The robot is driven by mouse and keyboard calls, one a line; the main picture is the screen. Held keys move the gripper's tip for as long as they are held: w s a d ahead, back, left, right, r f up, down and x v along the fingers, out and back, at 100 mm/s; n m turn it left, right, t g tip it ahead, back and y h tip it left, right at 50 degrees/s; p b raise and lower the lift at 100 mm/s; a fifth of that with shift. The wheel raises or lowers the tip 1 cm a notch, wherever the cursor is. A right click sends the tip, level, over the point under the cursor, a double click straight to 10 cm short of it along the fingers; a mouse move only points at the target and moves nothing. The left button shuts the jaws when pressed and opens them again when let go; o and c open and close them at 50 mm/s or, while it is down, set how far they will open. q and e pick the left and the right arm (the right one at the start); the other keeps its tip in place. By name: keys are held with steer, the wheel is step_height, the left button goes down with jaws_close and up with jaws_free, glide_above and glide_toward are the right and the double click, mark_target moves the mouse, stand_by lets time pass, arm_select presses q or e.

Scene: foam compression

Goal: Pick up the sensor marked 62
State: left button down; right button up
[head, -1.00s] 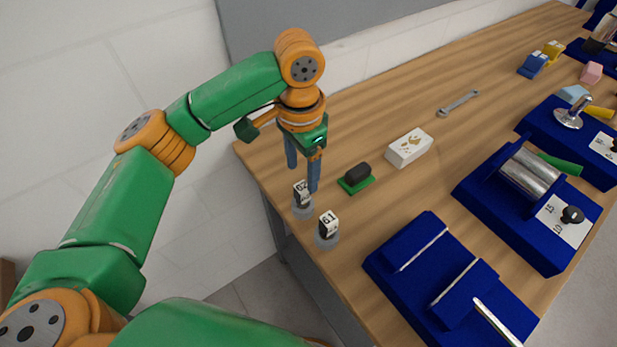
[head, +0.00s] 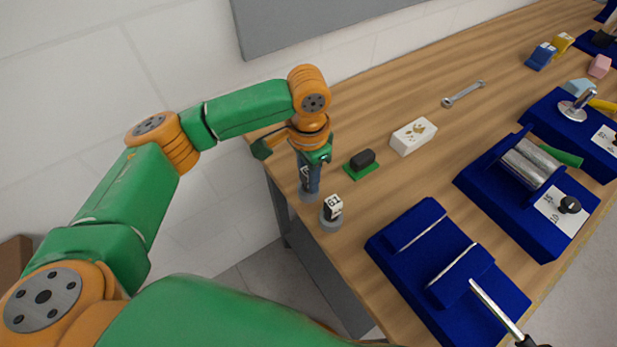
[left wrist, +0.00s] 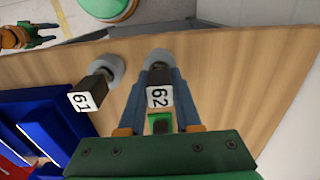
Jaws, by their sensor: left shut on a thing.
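The sensor marked 62 (left wrist: 160,92) is a dark block with a white number label, standing on a round grey base at the table's near left corner. In the head view it (head: 304,178) is mostly hidden by my left gripper. My left gripper (head: 309,186) points down with its blue fingers on either side of this sensor, shut on it. In the left wrist view the fingers (left wrist: 160,88) flank the 62 label. The sensor marked 61 (head: 332,208) stands upright beside it on its own grey base, apart from the fingers; it also shows in the left wrist view (left wrist: 88,95).
A black block on a green base (head: 362,163) and a white box (head: 413,136) lie close behind. A wrench (head: 463,94) lies farther back. Blue fixtures (head: 420,240) fill the right side. The table's left edge is close to the gripper.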

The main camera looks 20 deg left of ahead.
arm_select(q)
step_height(320, 180, up, 3)
steer(key=shift+f+b, duration=0.15)
steer(key=shift+b, duration=0.5)
steer(key=w+d+r, duration=0.1)
steer(key=d+r, duration=0.9)
steer(key=d, duration=0.4)
steer(key=shift+w+r+p, duration=0.15)
steer(key=shift+p, duration=0.2)
